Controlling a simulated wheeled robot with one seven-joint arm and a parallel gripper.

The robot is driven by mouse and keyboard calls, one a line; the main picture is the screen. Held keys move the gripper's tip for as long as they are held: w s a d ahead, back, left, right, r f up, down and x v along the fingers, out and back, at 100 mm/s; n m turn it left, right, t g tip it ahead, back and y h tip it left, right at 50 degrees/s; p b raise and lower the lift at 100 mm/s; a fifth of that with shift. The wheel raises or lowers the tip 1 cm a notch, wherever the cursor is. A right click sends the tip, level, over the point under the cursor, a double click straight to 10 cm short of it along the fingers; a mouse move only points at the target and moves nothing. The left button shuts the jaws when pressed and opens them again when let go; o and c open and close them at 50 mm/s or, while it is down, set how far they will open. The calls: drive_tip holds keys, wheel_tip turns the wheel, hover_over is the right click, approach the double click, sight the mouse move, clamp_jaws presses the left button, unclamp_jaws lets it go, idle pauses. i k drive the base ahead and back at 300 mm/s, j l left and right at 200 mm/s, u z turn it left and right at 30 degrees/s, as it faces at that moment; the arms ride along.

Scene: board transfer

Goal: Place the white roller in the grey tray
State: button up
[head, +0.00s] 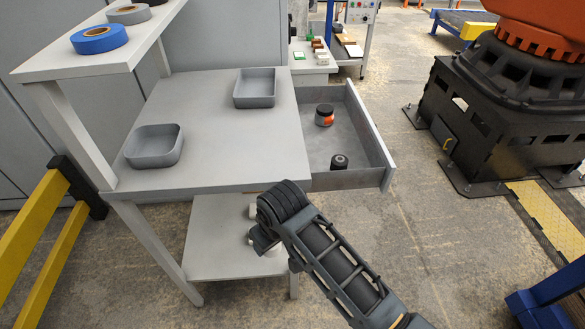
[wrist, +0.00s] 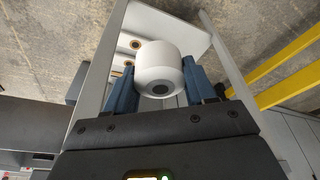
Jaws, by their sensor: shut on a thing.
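In the wrist view the white roller (wrist: 158,66) sits between the two blue fingers of my gripper (wrist: 158,88), which is shut on it. In the head view my gripper (head: 262,240) is at the right edge of the lower shelf, below the table top, and mostly hidden by my own arm. Two grey trays stand on the table top: a rounded one (head: 152,161) at the front left and a squarer one (head: 255,102) at the back right. Both look empty.
The table top (head: 225,145) overhangs the lower shelf (head: 215,245). An open drawer (head: 345,125) juts out right, holding an orange-and-black round item (head: 325,115) and a black one (head: 339,161). Tape rolls (head: 98,39) lie on the upper shelf. A yellow rail (head: 35,225) stands left.

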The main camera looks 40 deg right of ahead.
sight(266, 93)
drive_tip(key=i+l+u, duration=0.15)
drive_tip(key=l+u, duration=0.15)
drive_tip(key=u, duration=0.2)
drive_tip(key=i+l+u, duration=0.1)
drive_tip(key=l+u, duration=0.35)
drive_tip(key=j, duration=0.1)
